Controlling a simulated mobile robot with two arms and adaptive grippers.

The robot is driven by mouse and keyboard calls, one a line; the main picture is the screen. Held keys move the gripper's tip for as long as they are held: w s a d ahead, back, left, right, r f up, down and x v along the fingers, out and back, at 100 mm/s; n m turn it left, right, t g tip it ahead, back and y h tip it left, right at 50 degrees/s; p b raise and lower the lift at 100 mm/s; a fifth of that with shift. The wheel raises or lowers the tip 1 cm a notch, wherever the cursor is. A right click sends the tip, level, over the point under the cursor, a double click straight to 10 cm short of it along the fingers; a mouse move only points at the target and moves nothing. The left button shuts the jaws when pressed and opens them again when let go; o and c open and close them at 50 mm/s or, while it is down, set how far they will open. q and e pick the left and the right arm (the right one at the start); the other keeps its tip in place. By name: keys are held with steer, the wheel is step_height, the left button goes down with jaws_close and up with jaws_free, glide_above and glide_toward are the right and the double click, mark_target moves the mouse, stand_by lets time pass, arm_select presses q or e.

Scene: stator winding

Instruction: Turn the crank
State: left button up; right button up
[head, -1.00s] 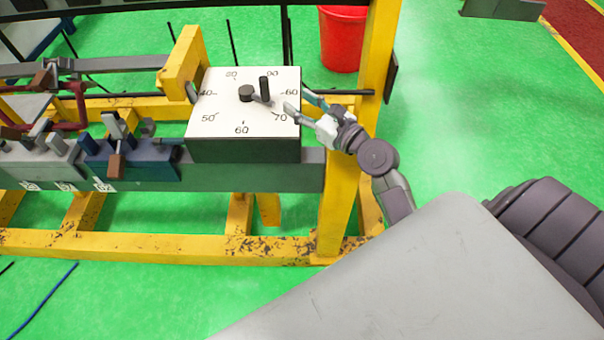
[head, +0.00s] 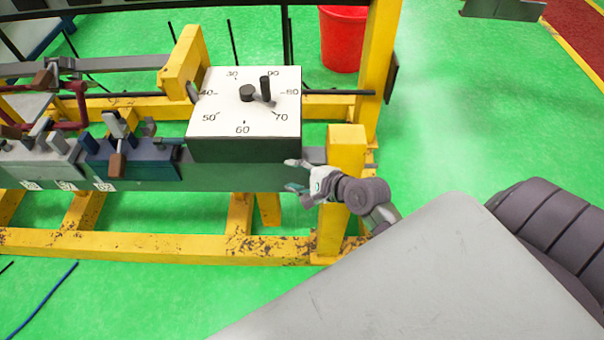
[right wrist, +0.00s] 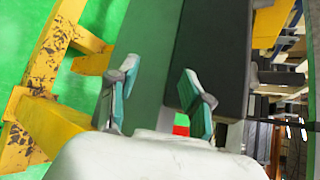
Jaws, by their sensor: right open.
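The crank (head: 264,90) is a dark arm with an upright handle on the white dial plate of a box (head: 215,122). Its hub is near the plate's middle and its handle stands to the right of the hub, toward the back edge. My right gripper (head: 292,175) is open and empty, in front of the box's lower right corner and clear of the crank. In the right wrist view its two fingers (right wrist: 160,100) are spread apart with nothing between them. The crank is not visible in that view. My left gripper is not in view.
A yellow frame (head: 345,150) carries the box on a grey beam (head: 270,178); its post stands close to my right gripper. Blue and grey clamps (head: 125,155) sit left of the box. A red bucket (head: 343,40) stands behind. Green floor is free at right.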

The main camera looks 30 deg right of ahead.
step_height(320, 180, down, 12)
steer(key=s+n+g+h, duration=0.1)
steer(key=s+n+g, duration=0.1)
steer(key=n, duration=0.1)
steer(key=shift+s+d+r, duration=0.2)
steer(key=shift+d+r, duration=0.05)
